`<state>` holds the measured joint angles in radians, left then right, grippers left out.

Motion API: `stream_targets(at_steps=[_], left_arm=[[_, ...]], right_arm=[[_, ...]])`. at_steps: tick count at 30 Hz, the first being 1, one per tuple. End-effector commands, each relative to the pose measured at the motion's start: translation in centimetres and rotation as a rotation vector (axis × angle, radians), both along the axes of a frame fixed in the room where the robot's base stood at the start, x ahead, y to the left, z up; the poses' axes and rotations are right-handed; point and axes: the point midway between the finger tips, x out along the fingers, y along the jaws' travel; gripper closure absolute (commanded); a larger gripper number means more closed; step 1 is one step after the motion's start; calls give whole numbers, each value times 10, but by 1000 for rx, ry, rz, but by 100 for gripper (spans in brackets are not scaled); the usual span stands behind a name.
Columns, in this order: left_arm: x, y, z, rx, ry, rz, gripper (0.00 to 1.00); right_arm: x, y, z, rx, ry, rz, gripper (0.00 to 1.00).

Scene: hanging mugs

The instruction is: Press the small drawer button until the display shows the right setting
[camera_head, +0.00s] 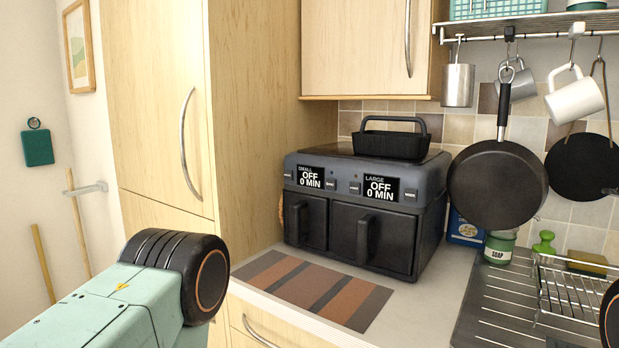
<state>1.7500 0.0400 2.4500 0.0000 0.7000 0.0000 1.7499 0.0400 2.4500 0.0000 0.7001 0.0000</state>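A dark two-drawer air fryer (434,205) stands on the counter against the tiled wall. Its left display (311,178) reads SMALL, OFF, 0 MIN. Small buttons sit beside this display, one at its right (331,183) and one at its left (288,174). The right display (381,188) reads LARGE, OFF, 0 MIN, with buttons on both sides. The small drawer (305,219) and the large drawer (371,238) are both shut. A link of my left arm fills the lower left, apart from the fryer. Neither of my grippers is in view.
A striped mat (312,288) lies in front of the fryer. A black tray (390,142) sits on top of it. A frying pan (498,185) and mugs hang at the right, above a dish rack (575,288). A tall cabinet (265,120) stands at the left.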

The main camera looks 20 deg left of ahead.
Motion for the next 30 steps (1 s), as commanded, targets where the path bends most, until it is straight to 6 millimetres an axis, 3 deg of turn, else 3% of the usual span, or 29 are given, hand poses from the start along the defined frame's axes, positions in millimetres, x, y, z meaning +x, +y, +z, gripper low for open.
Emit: stream_targets(at_steps=[8,30], left_arm=[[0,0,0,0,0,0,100],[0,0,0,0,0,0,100]], right_arm=[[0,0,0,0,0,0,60],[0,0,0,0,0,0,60]])
